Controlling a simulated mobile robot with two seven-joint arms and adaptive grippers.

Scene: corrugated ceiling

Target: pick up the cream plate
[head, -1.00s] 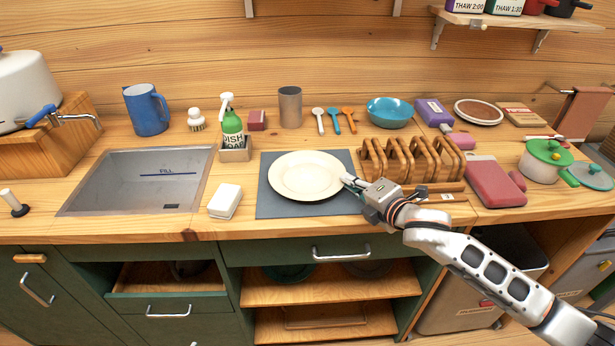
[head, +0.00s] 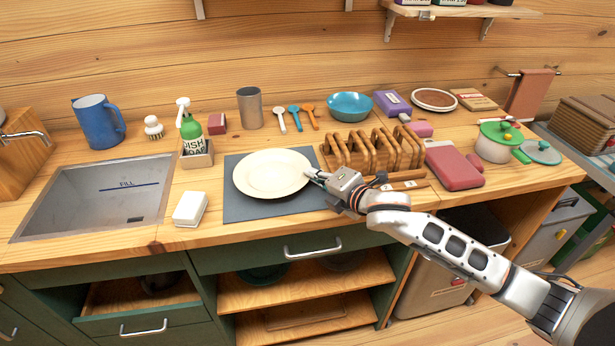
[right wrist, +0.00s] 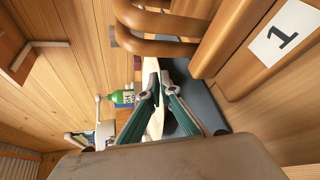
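The cream plate (head: 271,174) is round and shallow, over the dark grey mat (head: 236,208) on the counter. My right gripper (head: 314,175) is at the plate's right rim in the head view. In the right wrist view the plate (right wrist: 154,124) shows nearly edge-on between the two fingers (right wrist: 158,80), which are closed in on its rim. The plate looks about level; I cannot tell for sure whether it is clear of the mat. My left gripper is not in view.
A wooden rack (head: 362,153) stands close behind my right gripper. A white box (head: 190,209) and the sink (head: 98,197) lie left of the mat. Dish soap (head: 191,135), a grey cup (head: 250,108) and a blue bowl (head: 349,105) stand behind.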

